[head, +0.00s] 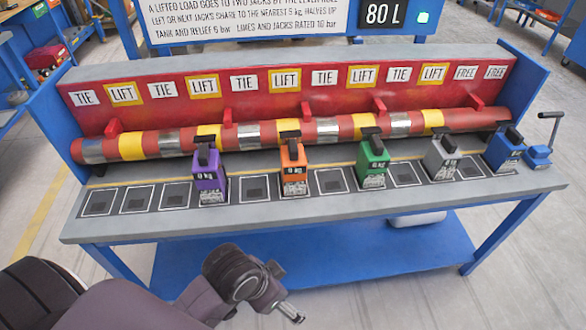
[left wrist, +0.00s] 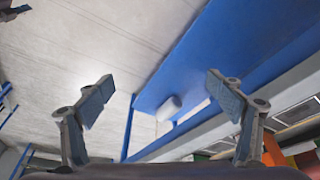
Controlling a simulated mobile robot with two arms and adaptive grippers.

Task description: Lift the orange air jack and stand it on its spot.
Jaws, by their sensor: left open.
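The orange air jack (head: 293,180) stands upright on the grey front ledge of the bench, below the red and yellow bar and between the purple and green jacks. It has a dark top and a white "0 kg" label. My left gripper (head: 291,312) is low in front of the bench, well short of the jack. In the left wrist view my left gripper (left wrist: 160,88) is open, with nothing between its fingers. An orange patch shows at that view's lower right edge, but I cannot tell whether it is the jack. My right gripper is not in view.
Purple (head: 210,185), green (head: 372,172), grey (head: 440,164) and blue (head: 502,155) jacks share the ledge. Empty framed spots (head: 138,200) lie left of the purple jack and between the jacks. A hand crank (head: 540,152) is at the right end. TIE, LIFT and FREE signs line the back panel.

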